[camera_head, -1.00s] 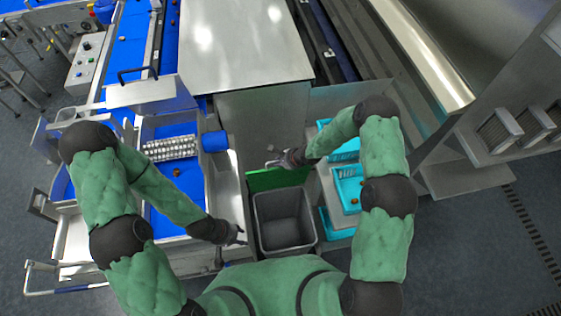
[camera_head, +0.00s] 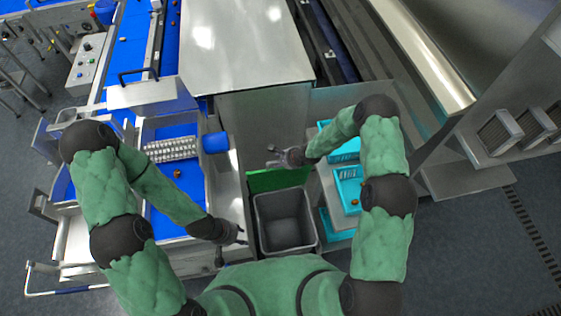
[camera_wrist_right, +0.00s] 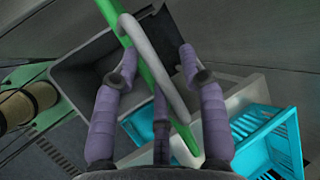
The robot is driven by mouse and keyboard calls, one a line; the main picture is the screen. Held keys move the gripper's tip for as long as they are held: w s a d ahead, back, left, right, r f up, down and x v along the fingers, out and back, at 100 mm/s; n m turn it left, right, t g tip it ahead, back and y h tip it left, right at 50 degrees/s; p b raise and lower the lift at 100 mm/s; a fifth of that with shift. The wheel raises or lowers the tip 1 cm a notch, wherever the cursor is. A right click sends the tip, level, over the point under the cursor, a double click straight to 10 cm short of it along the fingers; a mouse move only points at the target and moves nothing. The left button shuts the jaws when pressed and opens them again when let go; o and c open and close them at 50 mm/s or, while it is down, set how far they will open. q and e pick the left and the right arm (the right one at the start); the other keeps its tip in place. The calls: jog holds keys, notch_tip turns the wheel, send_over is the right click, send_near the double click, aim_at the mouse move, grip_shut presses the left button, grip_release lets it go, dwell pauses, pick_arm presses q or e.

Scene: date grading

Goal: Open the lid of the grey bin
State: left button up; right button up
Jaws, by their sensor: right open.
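The grey bin (camera_head: 287,221) stands on the floor in front of me, and I see down into its empty-looking inside. Its green lid (camera_head: 275,180) stands raised at the bin's far side. In the right wrist view the lid (camera_wrist_right: 150,62) is a green strip seen nearly edge-on, with a curved grey handle (camera_wrist_right: 155,65) beside it. My right gripper (camera_head: 270,158) is open just beyond the lid; its fingers spread either side of the handle in the wrist view, and I cannot tell if they touch it. My left gripper (camera_head: 239,236) hangs left of the bin, too small to read.
Turquoise crates (camera_head: 349,190) stand on a grey stand right of the bin. A blue-floored sorting trough (camera_head: 178,195) with a metal roller is at left. A large steel housing (camera_head: 262,120) rises behind the bin.

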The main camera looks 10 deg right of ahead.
jog(key=v, duration=1.2)
jog(key=shift+s+f, duration=0.1)
